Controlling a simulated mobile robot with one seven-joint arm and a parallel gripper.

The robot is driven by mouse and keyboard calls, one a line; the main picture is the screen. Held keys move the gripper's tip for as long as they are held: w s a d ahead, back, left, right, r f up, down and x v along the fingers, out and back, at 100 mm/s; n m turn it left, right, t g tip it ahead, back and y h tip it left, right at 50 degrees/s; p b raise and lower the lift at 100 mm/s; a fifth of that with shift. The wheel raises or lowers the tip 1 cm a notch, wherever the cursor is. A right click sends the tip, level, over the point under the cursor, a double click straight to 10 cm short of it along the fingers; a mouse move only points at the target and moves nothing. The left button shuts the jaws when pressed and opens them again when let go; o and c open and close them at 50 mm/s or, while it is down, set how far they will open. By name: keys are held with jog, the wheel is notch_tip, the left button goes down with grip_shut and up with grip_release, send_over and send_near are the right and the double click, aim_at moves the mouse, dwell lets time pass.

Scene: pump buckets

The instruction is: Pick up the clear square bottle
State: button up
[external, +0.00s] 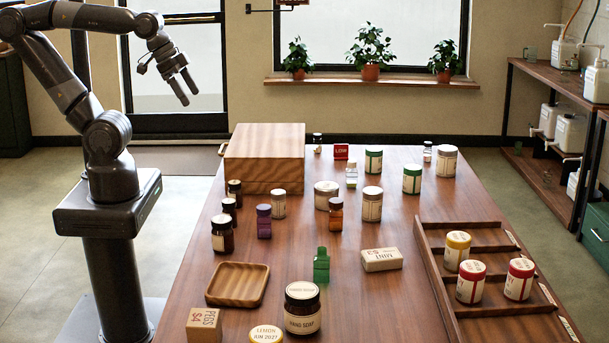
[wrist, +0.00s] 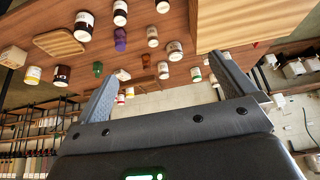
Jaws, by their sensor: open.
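A small clear bottle (external: 351,175) with a pale cap and a greenish lower part stands upright near the middle of the table, and it looks square-sided. My gripper (external: 188,92) is open and empty, raised to the left of the table, well away from the bottles. In the wrist view my gripper (wrist: 160,75) has its fingers spread with nothing between; I cannot pick out the clear bottle there.
A wooden box (external: 263,158) stands at the table's back left. Several jars and bottles, including a purple bottle (external: 264,222) and a green bottle (external: 321,266), surround the clear bottle. A divided wooden tray (external: 480,312) lies at right, an empty small tray (external: 238,284) at front left.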

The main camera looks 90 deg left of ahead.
jog(key=c, duration=0.9)
jog(key=g, duration=0.1)
send_over(352, 168)
jog(key=s, duration=0.3)
notch_tip(352, 168, down, 19)
jog(key=shift+n, duration=0.3)
jog(key=x, duration=0.2)
jog(key=a+x, duration=0.1)
jog(key=x, duration=0.2)
jog(key=shift+f, duration=0.25)
jog(key=shift+s+x, duration=0.2)
jog(key=shift+x, duration=2.7)
